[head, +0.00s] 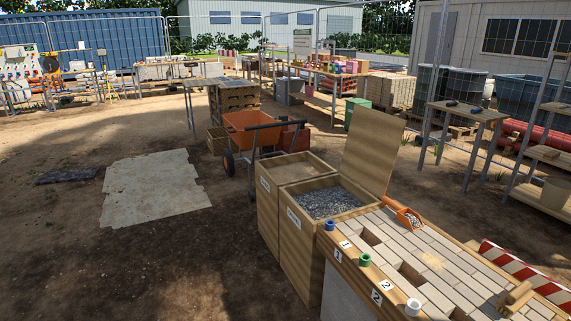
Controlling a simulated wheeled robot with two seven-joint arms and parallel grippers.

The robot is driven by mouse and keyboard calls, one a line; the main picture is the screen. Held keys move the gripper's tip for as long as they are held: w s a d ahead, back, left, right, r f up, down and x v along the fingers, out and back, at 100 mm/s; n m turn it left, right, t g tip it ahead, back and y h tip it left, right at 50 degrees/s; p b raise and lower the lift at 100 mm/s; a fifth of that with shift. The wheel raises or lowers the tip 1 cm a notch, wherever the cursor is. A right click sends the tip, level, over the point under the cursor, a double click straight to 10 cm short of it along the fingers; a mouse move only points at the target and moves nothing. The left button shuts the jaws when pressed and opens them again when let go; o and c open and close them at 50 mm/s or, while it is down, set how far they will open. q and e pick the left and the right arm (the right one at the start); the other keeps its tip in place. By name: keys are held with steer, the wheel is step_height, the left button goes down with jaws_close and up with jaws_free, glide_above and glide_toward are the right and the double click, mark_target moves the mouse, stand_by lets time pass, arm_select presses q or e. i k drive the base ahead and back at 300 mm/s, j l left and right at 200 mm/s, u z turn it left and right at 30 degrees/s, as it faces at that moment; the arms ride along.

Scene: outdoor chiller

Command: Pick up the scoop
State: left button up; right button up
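Neither of my grippers shows in the head view.
A wooden bin of grey gravel (325,201) adjoins the bench (440,262), with another bin (296,168) beyond. Coloured rings line the bench's left edge. An orange wheelbarrow (251,128) stands behind. Open dirt ground (130,255) lies left.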

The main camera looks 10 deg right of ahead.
mark_target(402, 219)
steer(key=i+z, duration=0.15)
steer(key=i, duration=0.45)
steer(key=i+j+z, duration=0.2)
steer(key=i, duration=0.35)
steer(key=i+j+z, duration=0.15)
steer(key=i, duration=0.4)
steer(key=j, duration=0.05)
